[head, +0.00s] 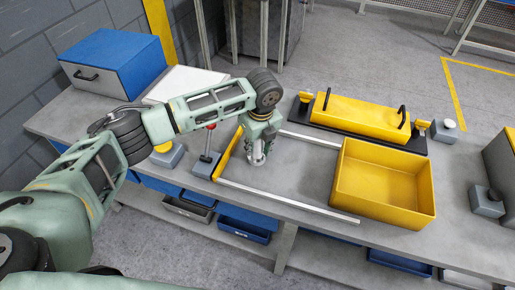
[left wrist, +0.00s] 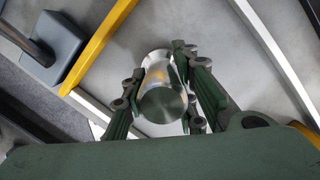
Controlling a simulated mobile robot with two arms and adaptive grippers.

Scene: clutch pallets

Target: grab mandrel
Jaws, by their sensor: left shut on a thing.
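The mandrel (left wrist: 161,100) is a shiny metal cylinder with a round flat end, seen almost end-on in the left wrist view. My left gripper (left wrist: 162,92) is shut on it, with green fingers on both sides. In the head view my left gripper (head: 257,153) points down at the table between the rails, and only a little of the metal shows at its fingertips. Whether the mandrel touches the table is hard to tell. My right gripper is not in view.
A yellow bin (head: 385,185) stands right of the gripper. A silver rail (head: 285,200) runs in front. A grey base with a red-knobbed lever (head: 206,160) stands close left. A yellow fixture with black handles (head: 362,115) is behind. A blue box (head: 113,62) stands at back left.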

